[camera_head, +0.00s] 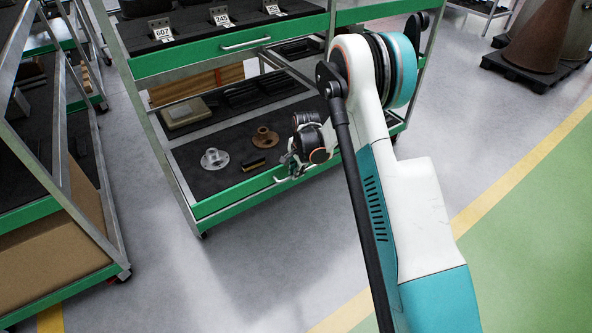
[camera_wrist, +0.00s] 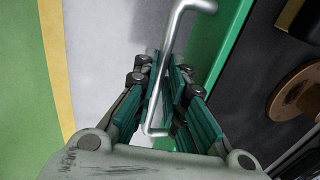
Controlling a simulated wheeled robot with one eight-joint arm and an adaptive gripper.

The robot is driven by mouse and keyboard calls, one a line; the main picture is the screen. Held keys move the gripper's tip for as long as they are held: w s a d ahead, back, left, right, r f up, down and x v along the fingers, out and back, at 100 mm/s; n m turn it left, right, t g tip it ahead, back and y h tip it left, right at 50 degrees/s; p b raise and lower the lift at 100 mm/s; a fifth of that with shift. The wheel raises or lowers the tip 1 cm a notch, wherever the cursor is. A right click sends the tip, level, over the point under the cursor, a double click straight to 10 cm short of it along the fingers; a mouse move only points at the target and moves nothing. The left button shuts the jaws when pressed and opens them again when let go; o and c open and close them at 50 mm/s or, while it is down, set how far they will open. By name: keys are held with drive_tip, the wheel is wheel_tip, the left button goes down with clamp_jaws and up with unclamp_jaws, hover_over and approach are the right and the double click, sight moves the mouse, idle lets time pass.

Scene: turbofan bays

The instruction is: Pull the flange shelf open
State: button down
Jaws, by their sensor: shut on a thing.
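The flange shelf (camera_head: 225,203) is the low dark shelf with a green front edge on the middle rack. A silver flange (camera_head: 214,159) and a brown flange (camera_head: 265,137) lie on it. Its front looks about level with the rack's posts. My gripper (camera_head: 289,170) is at the shelf's silver handle (camera_head: 279,180), partly hidden by my wrist. In the wrist view, my gripper (camera_wrist: 166,98) is shut on the handle (camera_wrist: 172,28), with the bar running between its fingers. The green front (camera_wrist: 213,48) is just right of the fingers.
A shelf with number tags (camera_head: 205,53) and its own handle sits above. Another rack (camera_head: 62,200) stands at the left. Grey floor (camera_head: 255,270) in front of the shelf is clear. A dark pallet with brown cones (camera_head: 545,38) stands far right.

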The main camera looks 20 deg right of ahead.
drive_tip(key=c, duration=1.7)
unclamp_jaws()
drive_tip(key=shift+o, duration=0.2)
drive_tip(key=shift+r, duration=0.1)
wheel_tip(320, 180, up, 12)
drive_tip(key=s, duration=0.2)
drive_tip(key=shift+d+f, duration=0.2)
drive_tip(key=shift+d, duration=0.15)
drive_tip(key=shift+s, duration=0.1)
